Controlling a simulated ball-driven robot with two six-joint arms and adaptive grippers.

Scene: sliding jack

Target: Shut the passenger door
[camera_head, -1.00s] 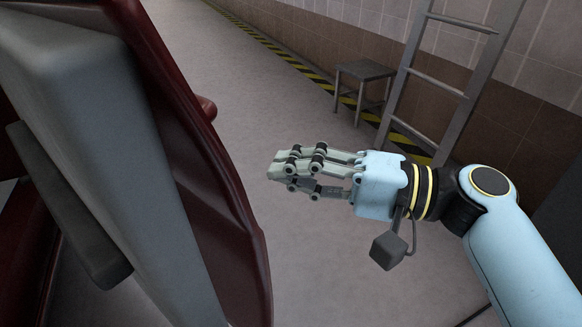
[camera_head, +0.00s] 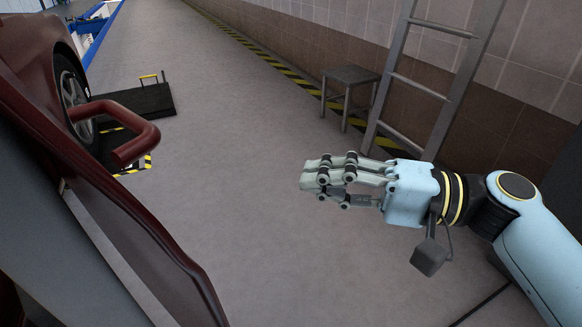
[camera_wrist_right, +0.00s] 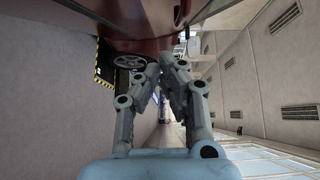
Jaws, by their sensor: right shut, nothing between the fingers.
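The passenger door (camera_head: 130,215) is dark red and stands open, swung out from the car at the left of the head view. Its inner grey panel faces the lower left, and a red loop-shaped part (camera_head: 140,142) sticks out from its far side. My right gripper (camera_head: 308,178) is shut and empty, held over the floor to the right of the door with a clear gap between. In the right wrist view the fingertips (camera_wrist_right: 168,68) come together, with the red car body (camera_wrist_right: 130,28) above them. My left gripper is not in view.
The car's front wheel (camera_head: 76,102) shows at the upper left, near a black plate (camera_head: 140,102) with a yellow handle. A stool (camera_head: 349,92) and a ladder (camera_head: 425,85) stand along the tiled wall at the right. The middle floor is clear.

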